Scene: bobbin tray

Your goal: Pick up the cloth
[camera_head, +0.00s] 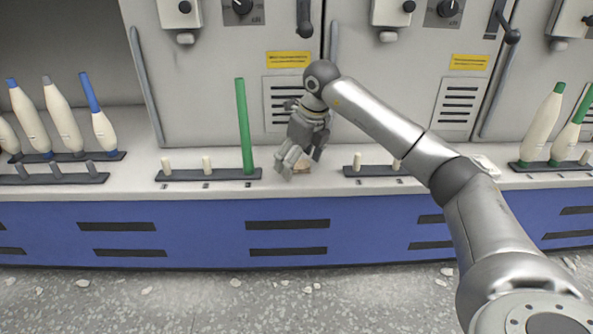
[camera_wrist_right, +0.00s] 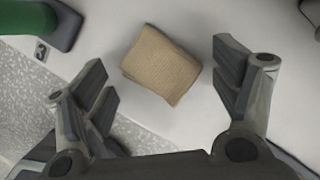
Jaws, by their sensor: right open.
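The cloth is a folded tan square (camera_wrist_right: 161,65) lying on the pale ledge. In the right wrist view it lies between and ahead of the two open fingers. In the head view the cloth (camera_head: 303,167) is partly hidden behind my right gripper (camera_head: 299,165). My left gripper is not in view.
A green tube (camera_head: 244,125) stands in a dark holder (camera_head: 205,175) just left of the gripper. Another holder (camera_head: 378,171) with short pegs is to the right. White bobbins (camera_head: 62,118) stand at far left. The ledge (camera_head: 330,186) ends at a blue front.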

